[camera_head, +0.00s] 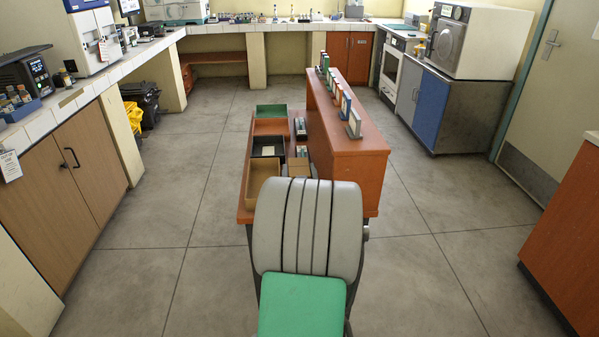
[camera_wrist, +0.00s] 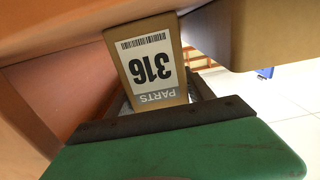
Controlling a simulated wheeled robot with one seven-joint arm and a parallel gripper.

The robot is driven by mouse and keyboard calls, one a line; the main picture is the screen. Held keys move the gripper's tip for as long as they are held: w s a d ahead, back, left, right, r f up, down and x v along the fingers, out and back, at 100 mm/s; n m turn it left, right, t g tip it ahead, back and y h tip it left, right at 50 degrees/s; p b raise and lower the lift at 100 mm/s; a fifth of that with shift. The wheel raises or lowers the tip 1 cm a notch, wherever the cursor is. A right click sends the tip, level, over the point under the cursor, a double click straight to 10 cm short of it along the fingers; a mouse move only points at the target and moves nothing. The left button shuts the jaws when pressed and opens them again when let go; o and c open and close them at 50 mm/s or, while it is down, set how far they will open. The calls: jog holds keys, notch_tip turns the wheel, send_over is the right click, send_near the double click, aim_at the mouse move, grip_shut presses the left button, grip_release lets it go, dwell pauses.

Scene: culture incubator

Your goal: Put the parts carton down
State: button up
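The parts carton (camera_wrist: 153,62) shows in the wrist view as a tan box face with a white label reading 316 and PARTS, upside down in the picture. My gripper (camera_wrist: 160,88) has dark fingers on both sides of the carton and appears shut on it. The carton's lower edge is hidden behind the gripper's dark bar and green body. In the head view my own grey and green arm parts hide the gripper, and I cannot pick out the held carton. Whether the carton touches a surface below cannot be told.
A reddish wooden bench (camera_head: 243,203) with a raised shelf (camera_head: 358,142) stands ahead. On it are a green tray (camera_head: 271,110), a dark tray (camera_head: 266,146) and an open tan box (camera_head: 263,181). Several small framed items line the shelf. The floor (camera_head: 150,235) is clear on both sides.

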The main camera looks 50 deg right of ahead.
jog(key=o, duration=0.3)
